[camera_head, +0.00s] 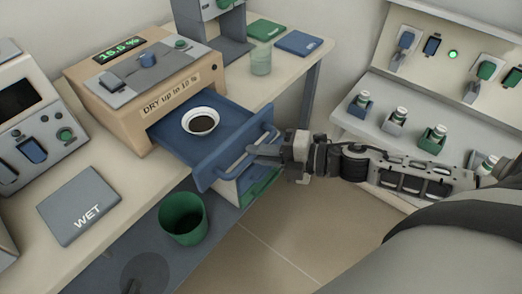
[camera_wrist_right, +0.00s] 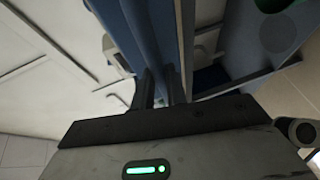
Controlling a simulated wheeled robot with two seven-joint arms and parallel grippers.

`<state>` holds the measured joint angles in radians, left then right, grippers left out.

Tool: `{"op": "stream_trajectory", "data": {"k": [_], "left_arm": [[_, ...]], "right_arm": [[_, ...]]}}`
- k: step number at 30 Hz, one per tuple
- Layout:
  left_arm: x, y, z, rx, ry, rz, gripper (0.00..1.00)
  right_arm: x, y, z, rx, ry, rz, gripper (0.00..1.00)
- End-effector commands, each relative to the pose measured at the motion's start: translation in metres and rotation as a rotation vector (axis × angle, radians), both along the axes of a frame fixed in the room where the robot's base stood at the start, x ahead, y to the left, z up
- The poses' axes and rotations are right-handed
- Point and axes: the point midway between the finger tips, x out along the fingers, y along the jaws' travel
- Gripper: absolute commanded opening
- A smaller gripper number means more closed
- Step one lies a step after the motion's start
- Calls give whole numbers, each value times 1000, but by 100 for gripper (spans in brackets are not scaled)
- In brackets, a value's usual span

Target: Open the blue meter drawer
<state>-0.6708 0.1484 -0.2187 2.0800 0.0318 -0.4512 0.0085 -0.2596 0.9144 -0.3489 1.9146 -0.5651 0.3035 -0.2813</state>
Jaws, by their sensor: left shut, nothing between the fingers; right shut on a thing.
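The tan meter (camera_head: 130,75) stands on the bench, with a green display reading about 15.5 % and a label "DRY up to 10 %". Its blue drawer (camera_head: 190,150) is pulled out of the front, and a white bowl (camera_head: 201,121) with dark contents stands in it. My right gripper (camera_head: 262,151) is shut on the drawer's blue handle (camera_head: 236,158). In the right wrist view the fingers (camera_wrist_right: 158,92) are close together at a blue part, with the grip itself partly hidden. My left gripper is not in view.
A grey "WET" plate (camera_head: 80,205) lies on the bench, and a green bin (camera_head: 183,218) stands below. A glass (camera_head: 261,60) and green and blue mats (camera_head: 298,43) are at the back. A rack with several capped vials (camera_head: 433,139) is at right.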

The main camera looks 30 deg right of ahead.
Motion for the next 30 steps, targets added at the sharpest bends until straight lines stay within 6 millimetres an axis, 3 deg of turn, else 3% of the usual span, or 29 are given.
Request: {"op": "stream_trajectory", "data": {"k": [1,3,20,30], "left_arm": [[0,0,0,0,-1,0,0],[1,0,1,-1,-3,0,0],[2,0,4,-3,-10,0,0],[2,0,4,-5,-10,1,0]], "right_arm": [[0,0,0,0,-1,0,17],[0,0,0,1,-1,0,36],[-4,-4,0,0,2,-1,36],[-40,-40,9,-1,6,-1,36]]}}
